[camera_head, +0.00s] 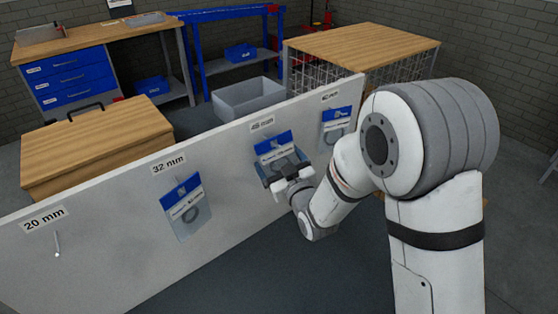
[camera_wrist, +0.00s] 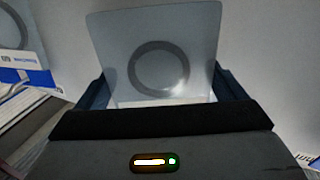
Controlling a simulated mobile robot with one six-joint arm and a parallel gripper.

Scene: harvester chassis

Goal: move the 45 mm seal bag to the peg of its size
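A clear bag with a blue header (camera_head: 274,144) is at the third position on the grey board, under a label too blurred to read for sure. My gripper (camera_head: 285,168) is at this bag, over its lower part. In the wrist view, the bag's clear part with a dark ring (camera_wrist: 158,68) shows between my gripper's dark side parts (camera_wrist: 162,92). Its header is hidden there. Whether the fingers clamp the bag or only flank it does not show. The bag's size print is unreadable, and its peg is hidden.
The board (camera_head: 115,225) also carries an empty peg (camera_head: 57,245) under "20 mm", a bag (camera_head: 184,208) under "32 mm", and a bag (camera_head: 337,125) at the far right end. Workbenches and a grey bin (camera_head: 248,98) stand behind the board.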

